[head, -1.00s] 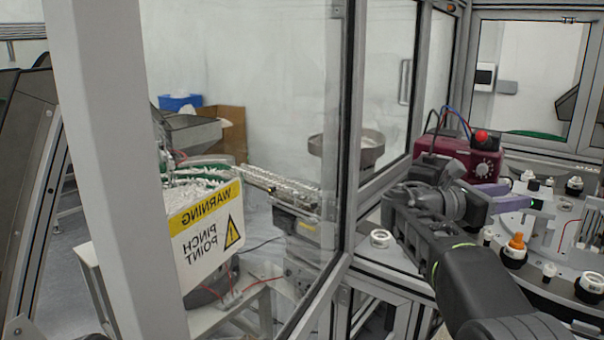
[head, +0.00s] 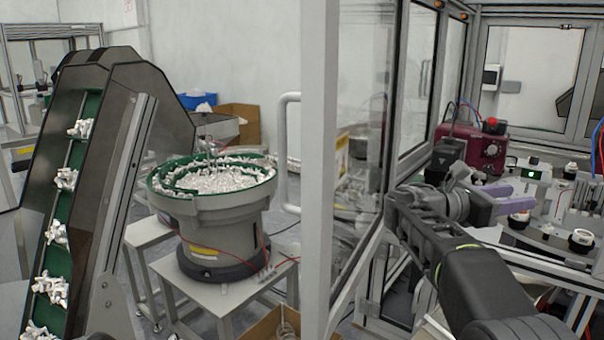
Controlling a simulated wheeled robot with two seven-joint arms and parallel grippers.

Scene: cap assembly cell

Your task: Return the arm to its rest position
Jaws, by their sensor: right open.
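My right arm (head: 480,285) comes in from the lower right, bent, with its wrist raised beside the cell's metal frame. Its gripper (head: 520,196) has pale purple fingers that point right, toward the assembly machine. The fingers are apart, and I see nothing held between them. The gripper appears in front of the machine's table; the exact gap cannot be told. My left gripper is out of view.
A light metal post (head: 318,150) and glass panel stand left of my arm. A bowl feeder (head: 225,215) with white parts and an inclined green conveyor (head: 65,210) are at left. A maroon box (head: 480,150) with a red knob is behind my gripper.

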